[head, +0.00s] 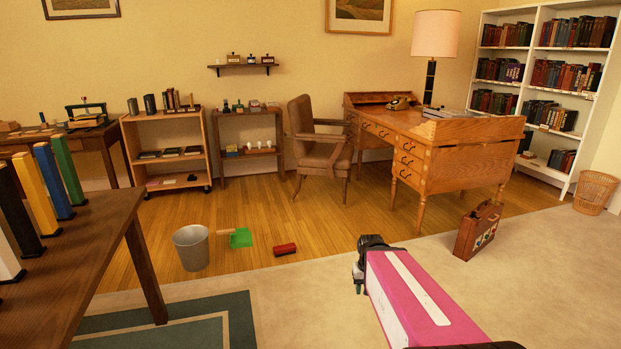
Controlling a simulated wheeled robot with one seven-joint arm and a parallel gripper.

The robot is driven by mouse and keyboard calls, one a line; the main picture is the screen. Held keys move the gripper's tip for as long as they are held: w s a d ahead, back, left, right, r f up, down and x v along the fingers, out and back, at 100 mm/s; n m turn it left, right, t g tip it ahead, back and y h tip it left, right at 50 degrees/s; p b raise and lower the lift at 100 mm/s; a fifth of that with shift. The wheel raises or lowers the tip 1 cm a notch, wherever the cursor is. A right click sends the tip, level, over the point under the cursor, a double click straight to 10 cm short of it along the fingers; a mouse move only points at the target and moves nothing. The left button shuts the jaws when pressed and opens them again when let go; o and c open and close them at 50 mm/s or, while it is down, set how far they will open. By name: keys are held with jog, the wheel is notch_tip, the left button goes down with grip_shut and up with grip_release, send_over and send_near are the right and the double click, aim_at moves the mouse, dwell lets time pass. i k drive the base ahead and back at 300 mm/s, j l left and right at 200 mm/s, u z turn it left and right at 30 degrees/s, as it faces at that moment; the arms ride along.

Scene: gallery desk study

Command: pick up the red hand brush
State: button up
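The red hand brush (285,249) lies on the wooden floor near the edge of the pale carpet. It looks like a short red block with a darker end, and its bristles cannot be made out. My gripper (358,272) is the dark end of my pink arm, to the right of the brush and clearly apart from it in the picture. Its fingers are small and mostly hidden by the arm, so their opening cannot be seen.
A green dustpan (241,238) and a grey metal bin (191,248) stand left of the brush. A dark table (85,235) fills the left foreground. A brown suitcase (478,231) stands right, before the wooden desk (440,150).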

aim_at(290, 248)
jog(key=i+j+z, duration=0.55)
jog(key=i+z, duration=0.2)
jog(key=i+j+z, duration=0.2)
jog(key=j+z, duration=0.15)
jog(key=j+u, duration=0.1)
jog(key=j, duration=0.35)
jog(key=i+j+u, duration=0.15)
jog(key=j, duration=0.3)
jog(key=i+j+u, duration=0.1)
jog(key=j, duration=0.3)
jog(key=j+u, duration=0.15)
jog(key=j, duration=0.35)
